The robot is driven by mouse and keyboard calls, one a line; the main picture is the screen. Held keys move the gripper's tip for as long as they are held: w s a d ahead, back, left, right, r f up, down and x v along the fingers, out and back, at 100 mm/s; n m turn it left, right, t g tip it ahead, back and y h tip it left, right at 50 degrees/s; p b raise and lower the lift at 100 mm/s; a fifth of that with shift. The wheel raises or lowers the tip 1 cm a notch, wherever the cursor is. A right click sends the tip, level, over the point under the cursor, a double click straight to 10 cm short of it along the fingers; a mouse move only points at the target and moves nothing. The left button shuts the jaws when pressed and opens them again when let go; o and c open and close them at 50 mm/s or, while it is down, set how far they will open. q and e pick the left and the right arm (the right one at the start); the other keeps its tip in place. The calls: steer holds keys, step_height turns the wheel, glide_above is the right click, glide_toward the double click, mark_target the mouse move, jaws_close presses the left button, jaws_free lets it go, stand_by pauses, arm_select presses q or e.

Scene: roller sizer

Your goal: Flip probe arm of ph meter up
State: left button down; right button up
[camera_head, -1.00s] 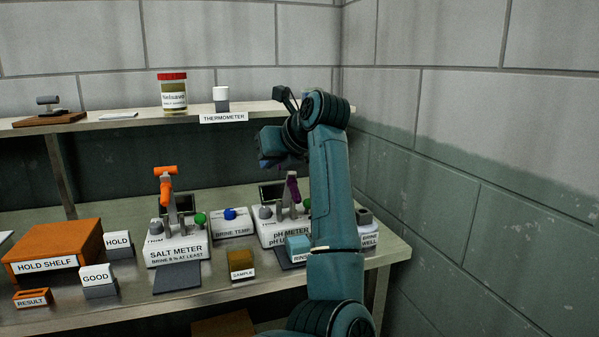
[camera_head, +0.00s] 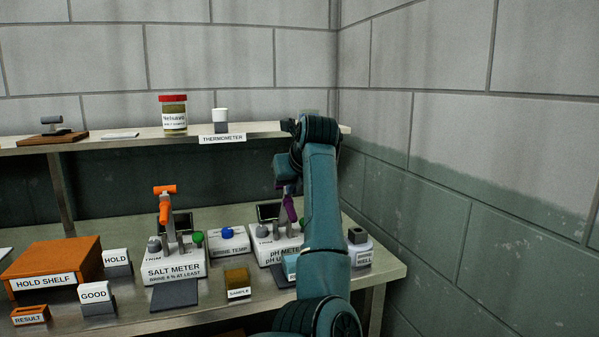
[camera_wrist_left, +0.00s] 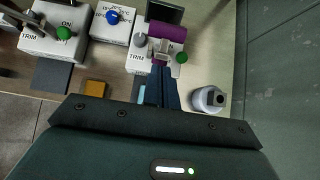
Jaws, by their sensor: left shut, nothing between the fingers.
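The pH meter (camera_head: 278,250) is a white box on the bench, partly hidden behind my left arm. Its probe arm has a purple end (camera_head: 290,208), standing above the box on a grey post. In the left wrist view the purple end (camera_wrist_left: 168,32) lies across the top of the meter. My left gripper (camera_wrist_left: 160,70) is shut and empty, with its blue fingertips close to the grey part of the probe arm, just below the purple end. I cannot tell whether they touch. In the head view my arm hides the fingers. My right gripper is not in view.
The salt meter (camera_head: 175,268) with an orange-ended arm stands to the left, with the brine temp box (camera_head: 229,240) between. The brine well (camera_head: 359,250) stands close on the right. A sample block (camera_head: 237,280) sits in front. A shelf (camera_head: 110,138) runs above the bench.

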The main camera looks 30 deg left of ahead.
mark_target(289, 200)
arm_select(q)
steer(key=w+a, duration=0.2)
steer(key=shift+a+p, duration=0.3)
steer(key=shift+w+a, duration=0.15)
steer(key=shift+w, duration=0.05)
